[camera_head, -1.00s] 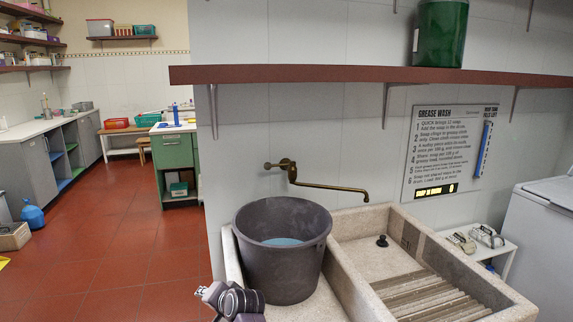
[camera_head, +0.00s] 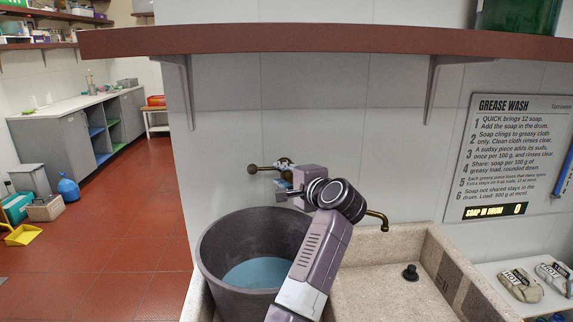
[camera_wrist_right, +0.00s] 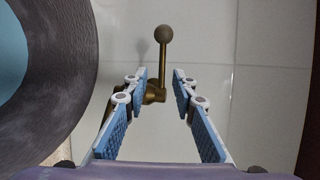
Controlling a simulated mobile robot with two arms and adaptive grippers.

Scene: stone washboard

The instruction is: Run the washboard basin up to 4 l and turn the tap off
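The brass tap is on the tiled wall; its ball-ended lever (camera_head: 253,169) points left. Its spout end (camera_head: 380,217) hangs over the basin with no water seen running. My right gripper (camera_head: 284,180) is at the tap body. In the wrist view my right gripper (camera_wrist_right: 159,84) is open, its blue-padded fingers either side of the brass lever (camera_wrist_right: 163,65), apart from it. The stone washboard basin (camera_head: 350,290) shows a bare floor and a black plug (camera_head: 410,272); whether it seals a drain I cannot tell. The ridged part is out of view. My left gripper is not in view.
A grey bucket (camera_head: 215,250) with bluish water stands left of the basin floor, close beside my right arm. A red-brown shelf (camera_head: 330,39) runs above the tap. The wash sign (camera_head: 515,155) hangs right. A side stand (camera_head: 500,272) holds items labelled HOT.

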